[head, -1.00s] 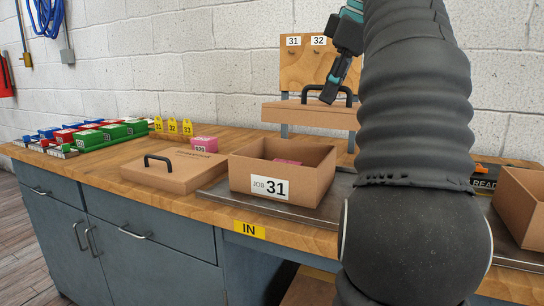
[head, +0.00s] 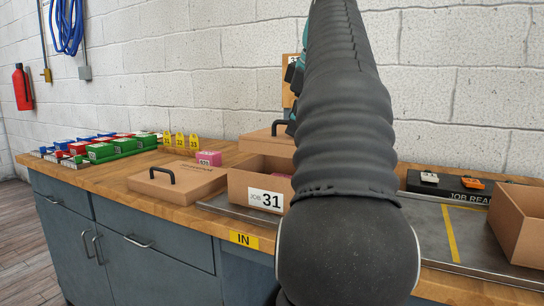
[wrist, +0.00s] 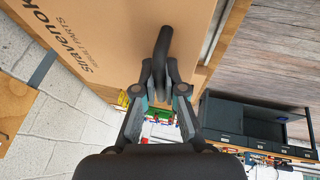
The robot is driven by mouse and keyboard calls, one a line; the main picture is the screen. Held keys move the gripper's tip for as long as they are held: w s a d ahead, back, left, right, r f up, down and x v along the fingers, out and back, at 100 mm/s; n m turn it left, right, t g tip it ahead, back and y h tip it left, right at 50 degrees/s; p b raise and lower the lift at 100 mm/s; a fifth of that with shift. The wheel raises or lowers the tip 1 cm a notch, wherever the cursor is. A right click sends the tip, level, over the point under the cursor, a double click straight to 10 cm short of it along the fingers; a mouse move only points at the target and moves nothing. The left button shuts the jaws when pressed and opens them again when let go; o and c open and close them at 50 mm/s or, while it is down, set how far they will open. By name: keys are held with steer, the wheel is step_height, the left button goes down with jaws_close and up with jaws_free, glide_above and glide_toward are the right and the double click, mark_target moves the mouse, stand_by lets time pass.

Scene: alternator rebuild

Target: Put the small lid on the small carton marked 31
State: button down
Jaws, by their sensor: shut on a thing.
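A brown lid (head: 262,146) with a black handle (head: 278,126) appears just behind and above the carton in the head view. In the wrist view, my gripper (wrist: 161,75) is shut on the black handle of this lid (wrist: 110,45), which has printed lettering. Another brown lid (head: 195,185) with a black handle lies on the bench left of the carton.
A pink box (head: 208,158), yellow number tags (head: 180,140) and green bins (head: 110,148) are on the bench at left. A metal plate (head: 425,220) lies under the carton. Another open carton (head: 515,222) stands at the right, before a black "JOB READY" stand (head: 445,188).

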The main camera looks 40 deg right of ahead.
mark_target(274, 136)
steer(key=w+f, duration=0.1)
steer(key=w+a+f, duration=0.1)
steer(key=w, duration=0.1)
steer(key=w+a+f+b, duration=0.1)
steer(key=shift+w+a, duration=0.15)
steer(key=shift+w+f+b, duration=0.1)
steer(key=shift+f+b, duration=0.6)
steer(key=shift+f, duration=1.3)
steer(key=shift+f, duration=0.1)
steer(key=c, duration=1.3)
jaws_free()
steer(key=shift+o, duration=0.2)
steer(key=p+v, duration=0.2)
steer(key=v, duration=0.8)
steer(key=shift+w+p, duration=0.1)
steer(key=shift+p, duration=0.25)
steer(key=shift+v, duration=1.2)
steer(key=shift+f, duration=0.1)
